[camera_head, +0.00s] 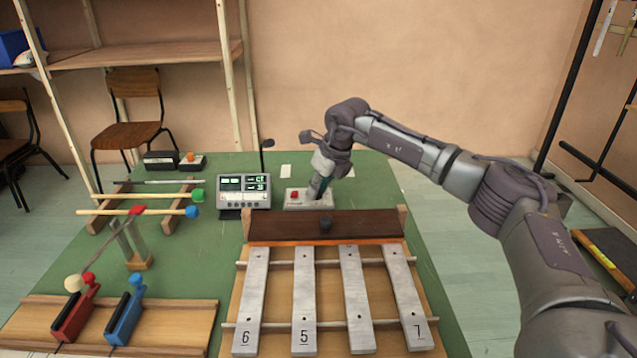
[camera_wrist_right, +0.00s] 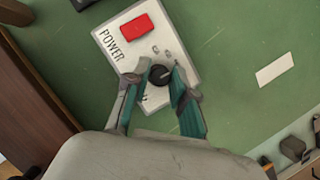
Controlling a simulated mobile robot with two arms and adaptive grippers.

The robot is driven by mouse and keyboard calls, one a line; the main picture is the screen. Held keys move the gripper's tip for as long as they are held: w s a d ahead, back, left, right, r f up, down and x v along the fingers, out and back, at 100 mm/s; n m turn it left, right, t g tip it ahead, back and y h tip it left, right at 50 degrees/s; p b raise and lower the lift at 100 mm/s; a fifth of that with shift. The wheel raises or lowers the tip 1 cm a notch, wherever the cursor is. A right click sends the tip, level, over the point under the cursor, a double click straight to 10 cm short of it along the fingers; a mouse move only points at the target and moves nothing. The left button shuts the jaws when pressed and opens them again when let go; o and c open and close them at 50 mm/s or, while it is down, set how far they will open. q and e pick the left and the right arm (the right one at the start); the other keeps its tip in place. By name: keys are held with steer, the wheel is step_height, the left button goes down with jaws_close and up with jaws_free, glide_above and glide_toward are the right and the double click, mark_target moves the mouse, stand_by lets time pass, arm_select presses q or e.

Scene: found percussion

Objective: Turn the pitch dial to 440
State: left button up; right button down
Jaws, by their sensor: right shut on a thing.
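The pitch dial (camera_wrist_right: 160,75) is a small round black knob on a light grey box (camera_wrist_right: 118,42), which also carries a red button (camera_wrist_right: 138,28) beside the word POWER. In the right wrist view my right gripper (camera_wrist_right: 158,82) is shut on the dial, one finger on each side. In the head view the same box (camera_head: 294,204) lies on the green table, and my right gripper (camera_head: 318,188) reaches down onto its right end, hiding the dial. A grey meter (camera_head: 244,192) with green lit readouts stands left of the box; its digits are too small to read surely. My left gripper is not in view.
A wooden frame with numbered metal bars (camera_head: 305,300) fills the front of the green table (camera_head: 400,225). Mallets with coloured heads (camera_head: 192,211) lie on a rack at left. Red and blue clamps (camera_head: 125,315) stand at front left. A thin microphone (camera_head: 266,143) rises behind the meter.

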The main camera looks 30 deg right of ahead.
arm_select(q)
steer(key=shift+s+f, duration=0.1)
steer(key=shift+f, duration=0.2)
arm_select(e)
steer(key=c, duration=1)
jaws_free()
steer(key=v, duration=1.2)
